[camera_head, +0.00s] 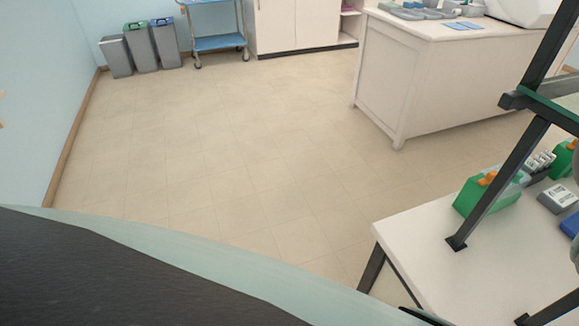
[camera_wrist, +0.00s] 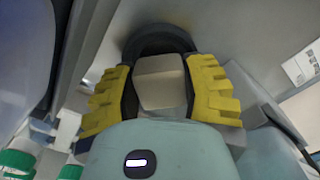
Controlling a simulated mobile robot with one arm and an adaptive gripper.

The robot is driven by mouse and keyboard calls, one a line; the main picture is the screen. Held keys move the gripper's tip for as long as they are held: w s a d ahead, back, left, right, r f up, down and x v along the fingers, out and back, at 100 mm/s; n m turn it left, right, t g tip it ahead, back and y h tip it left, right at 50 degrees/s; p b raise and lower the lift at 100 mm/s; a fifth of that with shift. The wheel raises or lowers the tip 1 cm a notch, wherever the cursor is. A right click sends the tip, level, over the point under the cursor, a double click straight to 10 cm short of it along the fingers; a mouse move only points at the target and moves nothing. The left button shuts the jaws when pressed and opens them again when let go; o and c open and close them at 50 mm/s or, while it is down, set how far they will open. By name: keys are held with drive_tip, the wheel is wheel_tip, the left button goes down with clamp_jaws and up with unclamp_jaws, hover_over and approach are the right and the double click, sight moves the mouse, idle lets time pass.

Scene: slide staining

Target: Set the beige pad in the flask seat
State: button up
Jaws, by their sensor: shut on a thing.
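My gripper (camera_wrist: 160,92) shows in the wrist view, its yellow ridged fingers on either side of the beige pad (camera_wrist: 160,80). It is shut on the pad, which looks like a small block with a paler front edge. A dark round ring (camera_wrist: 158,38) lies just behind the pad; I cannot tell whether it is the flask seat or whether the pad touches it. The gripper does not show in the head view.
In the head view, a white table (camera_head: 420,250) with a dark frame (camera_head: 500,180) and a green box (camera_head: 480,196) stands at the right. A white counter (camera_head: 440,90) stands behind it. The tiled floor (camera_head: 220,160) is clear. Green-capped bottles (camera_wrist: 18,160) show at the wrist view's lower left.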

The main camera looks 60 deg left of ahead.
drive_tip(key=shift+f, duration=0.2)
drive_tip(key=o, duration=1)
drive_tip(key=shift+o, duration=0.2)
drive_tip(key=shift+r, duration=0.15)
drive_tip(key=shift+d+r, duration=0.1)
drive_tip(key=shift+r, duration=0.35)
drive_tip(key=shift+w+a+r, duration=0.1)
drive_tip(key=shift+a+r, duration=0.1)
drive_tip(key=shift+r, duration=0.65)
wheel_tip(320, 180, up, 9)
drive_tip(key=shift+d+r, duration=0.1)
